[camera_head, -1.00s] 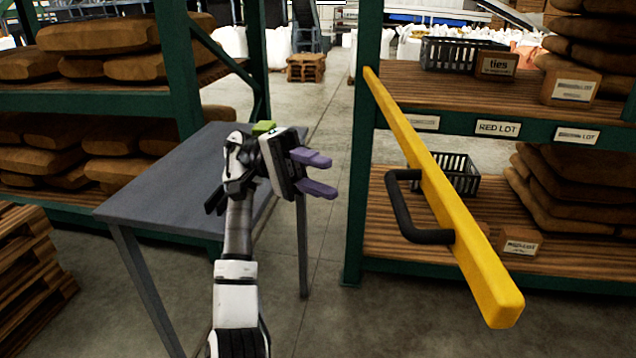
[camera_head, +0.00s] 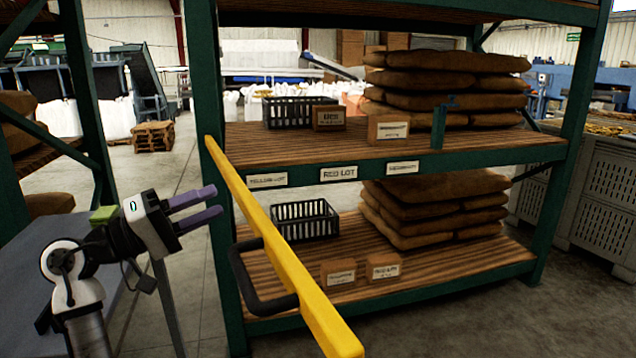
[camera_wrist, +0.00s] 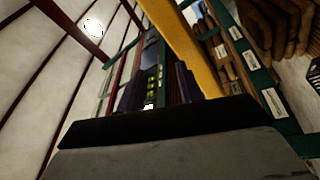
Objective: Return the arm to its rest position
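My gripper (camera_head: 213,203) is at the left of the head view, with its two purple fingers apart and nothing between them. It points right, toward the upper part of a yellow bar (camera_head: 272,232). In the wrist view my gripper (camera_wrist: 157,85) also shows its dark fingers spread with an empty gap. My arm is bent and raised beside the grey table at the left edge.
The yellow bar with a black handle (camera_head: 240,275) slants across the front of a green-framed rack (camera_head: 440,160). The rack holds sacks (camera_head: 450,85), black crates (camera_head: 305,220) and small boxes. A grey table (camera_head: 40,240) is at the left. A perforated grey bin (camera_head: 600,190) stands right.

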